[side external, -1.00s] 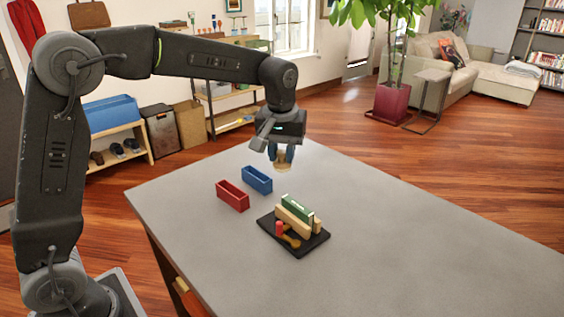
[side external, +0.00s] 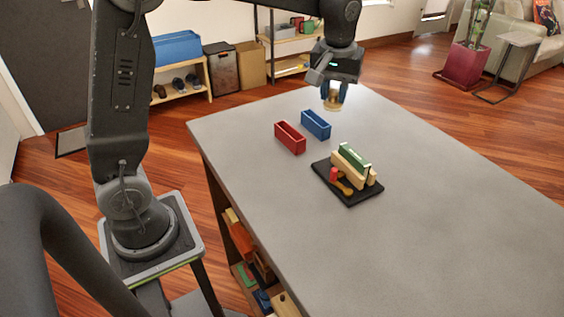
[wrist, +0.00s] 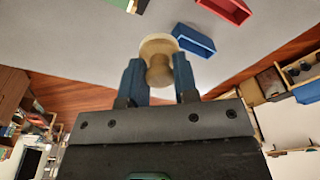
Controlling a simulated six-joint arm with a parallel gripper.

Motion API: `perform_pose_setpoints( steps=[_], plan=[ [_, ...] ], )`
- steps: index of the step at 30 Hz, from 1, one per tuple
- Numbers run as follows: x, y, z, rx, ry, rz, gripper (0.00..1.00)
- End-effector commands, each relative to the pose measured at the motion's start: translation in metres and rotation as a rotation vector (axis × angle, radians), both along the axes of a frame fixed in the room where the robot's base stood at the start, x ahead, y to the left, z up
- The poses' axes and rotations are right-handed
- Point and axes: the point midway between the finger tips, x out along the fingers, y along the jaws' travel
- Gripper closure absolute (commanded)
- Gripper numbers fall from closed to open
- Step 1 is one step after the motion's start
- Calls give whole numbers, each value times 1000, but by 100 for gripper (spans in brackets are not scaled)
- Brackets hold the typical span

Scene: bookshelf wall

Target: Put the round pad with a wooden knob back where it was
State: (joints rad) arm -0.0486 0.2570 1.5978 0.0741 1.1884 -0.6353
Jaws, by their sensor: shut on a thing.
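The round pad with a wooden knob (wrist: 159,45) is between the fingers of my gripper (wrist: 159,78) in the wrist view. My gripper is shut on its tan knob, and the paler round pad is at the far side of it. In the side view my gripper (side external: 333,93) holds the pad (side external: 332,106) above the far end of the grey table (side external: 440,210), beyond the blue box. The finger tips are blue. The pad's underside is hidden.
An open blue box (side external: 316,125) and an open red box (side external: 290,138) stand side by side on the table. Nearer the middle, a black tray (side external: 350,197) holds a green-topped wooden block (side external: 354,164), a red piece (side external: 333,174) and a yellowish piece (side external: 342,187). The table's right side is clear.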

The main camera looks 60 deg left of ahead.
Motion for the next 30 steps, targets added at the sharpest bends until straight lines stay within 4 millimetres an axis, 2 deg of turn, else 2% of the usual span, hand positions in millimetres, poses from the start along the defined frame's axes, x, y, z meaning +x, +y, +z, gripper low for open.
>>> perform_pose_setpoints(
  steps=[1, 5, 9, 12, 15, 18, 23, 26, 30],
  plan=[
    [-12, 18, 1, 1, -1, 50, 91],
    [-53, 65, -1, 0, -1, 205, 91],
    [-111, 106, -10, -1, 1, 394, 91],
    [-150, 125, -19, -2, 0, 518, 91],
    [-182, 134, -28, -3, -1, 616, 91],
    [-203, 138, -35, -4, 1, 684, 91],
    [-216, 136, -44, -5, 3, 730, 91],
    [-210, 125, -53, -6, 6, 728, 91],
    [-191, 101, -71, -5, 9, 722, 91]
  ],
)
